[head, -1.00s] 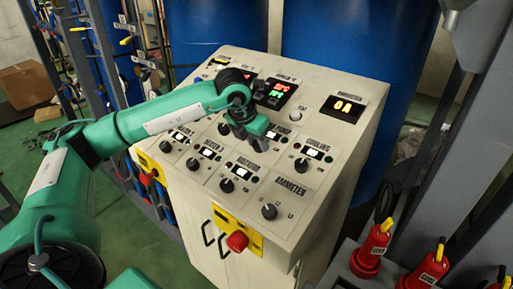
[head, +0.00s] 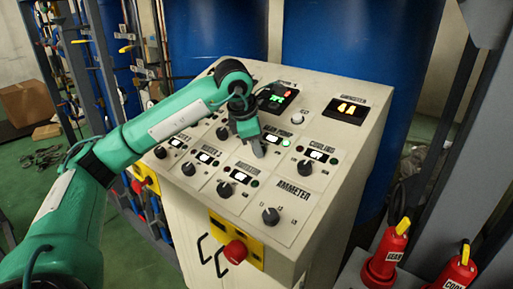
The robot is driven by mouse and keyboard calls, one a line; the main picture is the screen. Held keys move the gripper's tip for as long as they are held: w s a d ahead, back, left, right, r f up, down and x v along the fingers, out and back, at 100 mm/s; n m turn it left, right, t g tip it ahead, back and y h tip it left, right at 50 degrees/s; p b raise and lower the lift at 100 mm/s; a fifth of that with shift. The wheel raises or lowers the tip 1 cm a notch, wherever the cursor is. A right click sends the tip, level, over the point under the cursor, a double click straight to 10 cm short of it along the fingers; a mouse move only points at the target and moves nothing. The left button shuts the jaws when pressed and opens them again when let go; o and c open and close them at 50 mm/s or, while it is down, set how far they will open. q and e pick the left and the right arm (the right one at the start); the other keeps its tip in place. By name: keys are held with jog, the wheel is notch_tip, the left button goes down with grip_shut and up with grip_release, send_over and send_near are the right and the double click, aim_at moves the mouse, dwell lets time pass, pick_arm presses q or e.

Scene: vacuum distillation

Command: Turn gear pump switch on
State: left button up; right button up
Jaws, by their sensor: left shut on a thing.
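The white control panel (head: 318,88) stands in front of me with several black knobs on its sloped top. The gear pump label (head: 276,131) shows just beside my left gripper (head: 259,152), which is lowered onto the panel. The gripper is shut on the gear pump switch, which its fingers mostly hide. A green light (head: 286,143) glows to the right of the fingers. My right gripper is not in view.
The cooling knob (head: 305,167) is close to the right of my gripper, and the ammeter knob (head: 270,216) is below. A red emergency button (head: 236,252) is on the front edge. Blue barrels (head: 358,45) stand behind.

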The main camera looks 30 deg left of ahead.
pick_arm(q)
jog(key=shift+r+m, duration=0.1)
jog(key=shift+m, duration=0.3)
jog(key=o, duration=1)
jog(key=shift+c, duration=0.2)
jog(key=d+b+v, duration=0.1)
jog(key=b+v, duration=0.1)
jog(key=v, duration=1.1)
jog(key=shift+a+r, duration=0.35)
jog(key=shift+a, duration=0.15)
